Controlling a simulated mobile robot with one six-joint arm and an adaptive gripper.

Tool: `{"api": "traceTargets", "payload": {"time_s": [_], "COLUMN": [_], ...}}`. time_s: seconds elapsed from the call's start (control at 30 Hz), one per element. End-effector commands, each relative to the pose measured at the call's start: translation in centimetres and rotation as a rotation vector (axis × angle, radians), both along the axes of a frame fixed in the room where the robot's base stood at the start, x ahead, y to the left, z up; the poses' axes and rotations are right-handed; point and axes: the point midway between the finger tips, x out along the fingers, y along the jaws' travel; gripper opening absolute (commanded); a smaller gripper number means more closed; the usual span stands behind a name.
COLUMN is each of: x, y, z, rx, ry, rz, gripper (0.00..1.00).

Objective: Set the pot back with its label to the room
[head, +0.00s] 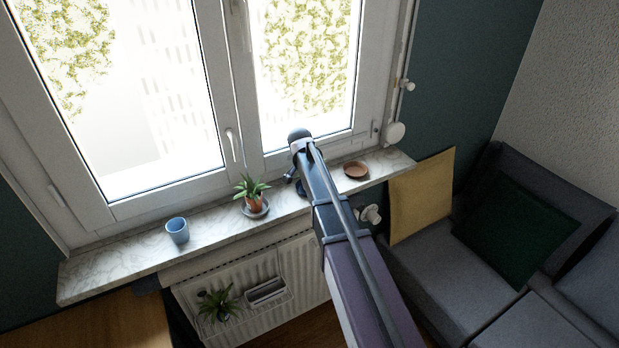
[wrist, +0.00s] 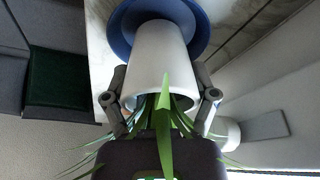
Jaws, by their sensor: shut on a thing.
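A plain white pot (wrist: 160,62) with long green leaves (wrist: 165,125) fills the middle of the wrist view. My gripper (wrist: 159,82) is shut on it, with a finger on either side. Its base overlaps a blue saucer (wrist: 198,38); I cannot tell whether it rests there or hangs just above. No label shows on the side facing the wrist camera. In the head view my arm hides the pot and most of the gripper, over the marble windowsill (head: 115,262).
On the sill stand a blue cup (head: 178,230), a small terracotta pot (head: 253,202) with a plant on a grey saucer, and an empty terracotta saucer (head: 355,169) right of my arm. The window (head: 236,110) is close behind. A sofa (head: 430,275) is at the right.

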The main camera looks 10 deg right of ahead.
Motion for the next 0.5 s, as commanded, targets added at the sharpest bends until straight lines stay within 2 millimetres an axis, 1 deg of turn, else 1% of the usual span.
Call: {"api": "traceTargets", "payload": {"time_s": [0.5], "x": [0.01], "y": [0.00], "z": [-0.81], "rx": [0.000], "ry": [0.000], "rz": [0.000], "gripper": [0.14]}}
